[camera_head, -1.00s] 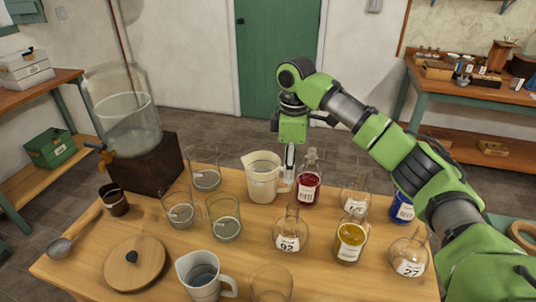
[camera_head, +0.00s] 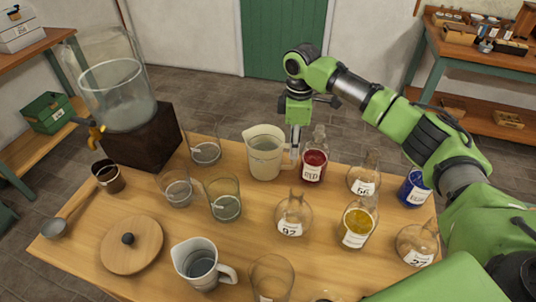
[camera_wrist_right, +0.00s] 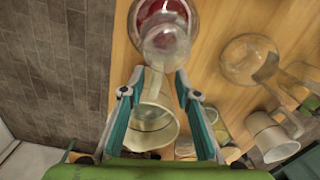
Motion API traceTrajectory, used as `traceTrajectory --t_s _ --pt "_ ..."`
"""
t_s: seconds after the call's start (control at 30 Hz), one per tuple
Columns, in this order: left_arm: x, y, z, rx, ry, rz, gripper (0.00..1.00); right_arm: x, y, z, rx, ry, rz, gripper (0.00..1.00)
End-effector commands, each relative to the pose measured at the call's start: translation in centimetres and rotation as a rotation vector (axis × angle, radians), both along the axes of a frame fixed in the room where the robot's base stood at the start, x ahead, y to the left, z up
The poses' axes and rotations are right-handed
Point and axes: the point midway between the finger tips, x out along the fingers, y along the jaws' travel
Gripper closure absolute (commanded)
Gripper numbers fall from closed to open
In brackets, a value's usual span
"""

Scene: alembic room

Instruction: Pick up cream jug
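The cream jug (camera_head: 264,158) stands upright near the back edge of the wooden table, its handle on the right side. My right gripper (camera_head: 294,152) points down at that handle, between the jug and a flask of red liquid (camera_head: 313,166). In the right wrist view the jug (camera_wrist_right: 150,132) lies between the two spread fingers, with the handle in the gap of the gripper (camera_wrist_right: 161,80). The fingers are open; I cannot tell whether either touches the handle. My left gripper is not in view.
The red flask also shows beyond the fingertips in the wrist view (camera_wrist_right: 163,15). A white jug (camera_head: 198,267) stands at the front. Several glasses and labelled flasks crowd the middle and right. A large glass dispenser (camera_head: 118,95) on a wooden block stands at the back left.

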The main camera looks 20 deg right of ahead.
Motion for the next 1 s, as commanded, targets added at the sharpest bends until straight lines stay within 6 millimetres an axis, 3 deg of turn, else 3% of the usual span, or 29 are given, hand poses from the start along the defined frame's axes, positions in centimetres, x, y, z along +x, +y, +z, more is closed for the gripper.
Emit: traceTrajectory --t_s 0.33,0.63,0.67,0.77,1.0 --pt "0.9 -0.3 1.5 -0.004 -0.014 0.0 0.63 0.1 -0.5 -4.4 0.0 0.001 -0.001 0.7" --pt "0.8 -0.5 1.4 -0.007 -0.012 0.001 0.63 0.1 -0.5 -5.2 0.0 0.0 0.0 0.7" --pt "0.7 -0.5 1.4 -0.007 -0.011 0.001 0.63 0.1 -0.5 -5.2 0.0 0.0 0.0 0.73" --pt "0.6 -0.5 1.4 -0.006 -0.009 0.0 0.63 0.1 -0.5 -5.2 0.0 0.0 0.0 0.99" --pt "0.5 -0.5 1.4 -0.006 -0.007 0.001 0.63 0.2 -0.5 -4.9 0.002 -0.004 0.0 1.0"
